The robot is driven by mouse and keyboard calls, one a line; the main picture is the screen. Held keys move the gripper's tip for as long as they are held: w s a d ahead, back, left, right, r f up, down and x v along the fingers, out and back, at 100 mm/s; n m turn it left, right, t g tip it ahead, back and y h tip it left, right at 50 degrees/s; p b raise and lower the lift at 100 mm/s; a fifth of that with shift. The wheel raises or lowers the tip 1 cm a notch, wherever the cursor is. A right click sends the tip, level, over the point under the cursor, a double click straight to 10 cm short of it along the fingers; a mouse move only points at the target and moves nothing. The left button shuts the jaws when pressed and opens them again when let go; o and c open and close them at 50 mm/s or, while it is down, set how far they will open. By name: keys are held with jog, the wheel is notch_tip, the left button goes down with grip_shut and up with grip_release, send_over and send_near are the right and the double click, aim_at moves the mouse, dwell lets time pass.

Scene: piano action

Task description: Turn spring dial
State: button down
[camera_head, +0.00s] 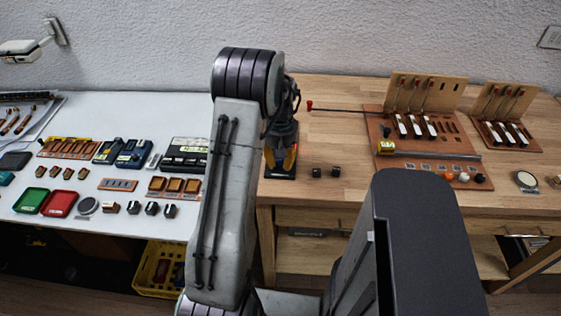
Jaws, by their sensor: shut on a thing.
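My gripper (281,157), with yellow-orange fingers, points down at the left end of the wooden bench. Its fingers are shut around the upper part of a small dark device with a blue edge (280,176), which I take to be the spring dial. The device stands on the bench near its front left corner. My arm and gripper cover most of it, so its face and any marks on it are hidden.
Two small black cubes (335,172) lie right of the device. A red-tipped rod (340,110) leads to the wooden piano-action model (430,150); a smaller model (505,125) stands beyond. A white table (110,225) on the left holds trays and small parts.

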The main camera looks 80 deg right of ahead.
aim_at(281, 161)
jog(key=shift+f, duration=0.1)
jog(key=c, duration=0.9)
grip_release()
jog(key=shift+c, duration=0.2)
notch_tip(281, 161, up, 12)
jog(key=shift+o, duration=0.3)
